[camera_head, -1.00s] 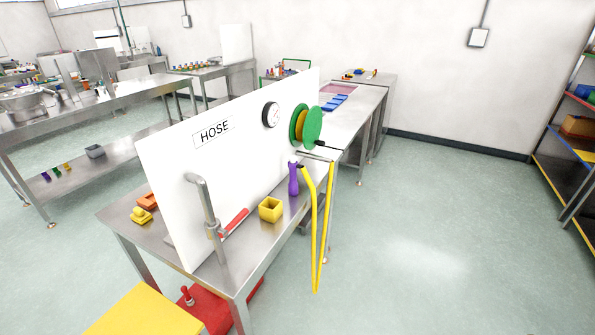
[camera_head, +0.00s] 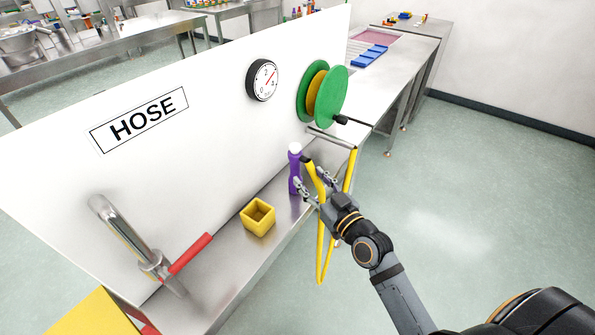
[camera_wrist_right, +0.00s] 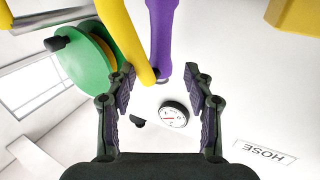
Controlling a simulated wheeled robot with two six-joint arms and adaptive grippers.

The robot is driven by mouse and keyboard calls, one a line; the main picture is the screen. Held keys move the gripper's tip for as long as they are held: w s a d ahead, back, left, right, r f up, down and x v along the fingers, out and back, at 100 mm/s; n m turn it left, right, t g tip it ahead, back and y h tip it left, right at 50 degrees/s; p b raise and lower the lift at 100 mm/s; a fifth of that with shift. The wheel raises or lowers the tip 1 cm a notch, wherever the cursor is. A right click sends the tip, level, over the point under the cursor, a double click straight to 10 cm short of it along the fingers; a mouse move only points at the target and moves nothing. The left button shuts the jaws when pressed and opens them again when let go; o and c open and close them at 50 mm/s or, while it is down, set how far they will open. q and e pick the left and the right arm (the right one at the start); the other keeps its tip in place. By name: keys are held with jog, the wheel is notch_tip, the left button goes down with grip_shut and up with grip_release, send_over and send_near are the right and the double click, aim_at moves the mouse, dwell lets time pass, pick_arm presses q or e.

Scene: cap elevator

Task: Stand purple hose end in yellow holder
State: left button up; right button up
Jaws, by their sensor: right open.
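My right gripper (camera_head: 312,187) is open beside the purple piece and partly overlaps the yellow hose (camera_head: 320,245). In the right wrist view, the purple piece (camera_wrist_right: 162,35) and yellow hose (camera_wrist_right: 125,38) reach toward the space between the open fingers (camera_wrist_right: 160,75). I cannot tell whether the fingers touch either. My left gripper is out of view.
A white panel marked HOSE (camera_head: 140,117) stands behind, with a gauge (camera_head: 262,80) and green reel (camera_head: 330,95). A metal pipe with a red-handled lever (camera_head: 190,253) stands at the left. A steel bar (camera_head: 330,138) projects near the hose. Floor at right is clear.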

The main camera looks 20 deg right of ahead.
aim_at(298, 163)
jog(key=x, duration=0.3)
jog(key=shift+d+f, duration=0.1)
jog(key=shift+w+f, duration=0.1)
jog(key=shift+w, duration=0.1)
jog(key=shift+w+a+r+p, duration=0.2)
jog(key=shift+w+r+p, duration=0.15)
jog(key=shift+w+p, duration=0.15)
jog(key=shift+w+a+r+p, duration=0.3)
jog(key=shift+w+p, duration=0.1)
jog(key=shift+w, duration=0.25)
jog(key=shift+w+a+f, duration=0.1)
jog(key=shift+w+f, duration=0.05)
jog(key=shift+w, duration=0.4)
jog(key=shift+w+a+f, duration=0.15)
jog(key=shift+w, duration=0.45)
jog(key=shift+w+f, duration=0.1)
jog(key=shift+w, duration=0.05)
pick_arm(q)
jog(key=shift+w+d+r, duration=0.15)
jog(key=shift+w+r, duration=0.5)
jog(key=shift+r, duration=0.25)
pick_arm(e)
jog(key=shift+s, duration=0.2)
jog(key=shift+c, duration=1.4)
grip_shut()
